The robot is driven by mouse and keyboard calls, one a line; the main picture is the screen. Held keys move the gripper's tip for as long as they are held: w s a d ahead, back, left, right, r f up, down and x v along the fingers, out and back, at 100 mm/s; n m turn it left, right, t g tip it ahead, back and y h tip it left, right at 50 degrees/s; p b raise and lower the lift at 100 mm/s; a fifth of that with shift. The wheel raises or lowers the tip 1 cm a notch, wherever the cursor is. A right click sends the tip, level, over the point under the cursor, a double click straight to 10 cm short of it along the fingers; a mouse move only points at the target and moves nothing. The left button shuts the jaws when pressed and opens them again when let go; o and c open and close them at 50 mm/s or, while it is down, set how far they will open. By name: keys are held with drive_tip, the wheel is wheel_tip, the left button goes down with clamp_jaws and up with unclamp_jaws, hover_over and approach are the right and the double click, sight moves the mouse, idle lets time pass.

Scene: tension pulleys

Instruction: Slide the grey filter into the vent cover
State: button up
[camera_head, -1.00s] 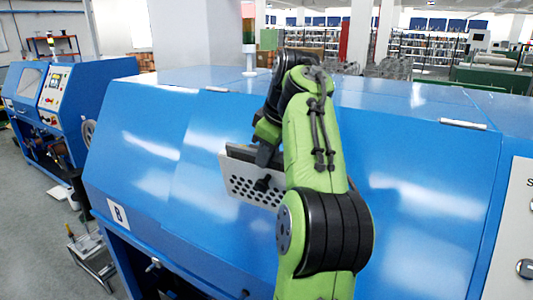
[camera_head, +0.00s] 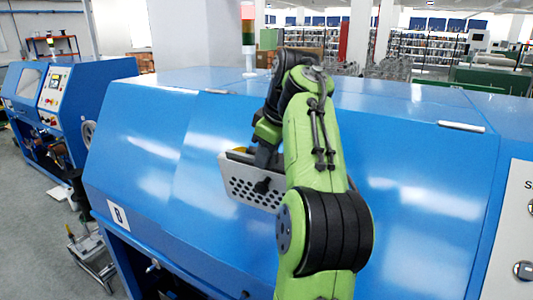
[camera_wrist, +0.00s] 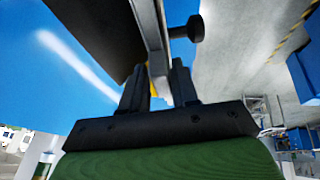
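The vent cover (camera_head: 238,186) is a pale box with a perforated front and a black knob. It is on the sloping blue machine face in the head view. In the wrist view its pale wall (camera_wrist: 147,22) and knob are beyond my fingers. My gripper (camera_head: 264,158) is at the cover's top edge, partly hidden by my arm. In the wrist view my gripper (camera_wrist: 158,90) has its two fingers apart with a yellow piece between them. I cannot tell if they grip it. I cannot clearly make out the grey filter; little of it shows above the cover.
The blue machine (camera_head: 400,190) fills the middle, with a signal light tower (camera_head: 248,35) behind it. A second blue machine (camera_head: 50,100) stands at the left. A small metal stand (camera_head: 92,250) is on the floor at the lower left.

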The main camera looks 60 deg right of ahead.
drive_tip(key=o, duration=0.3)
drive_tip(key=shift+o, duration=0.2)
drive_tip(key=shift+r, duration=0.1)
drive_tip(key=p+v, duration=0.7)
drive_tip(key=v, duration=0.8)
drive_tip(key=shift+s+a+r+p, duration=0.15)
drive_tip(key=shift+s+r+p, duration=0.1)
drive_tip(key=shift+p, duration=0.15)
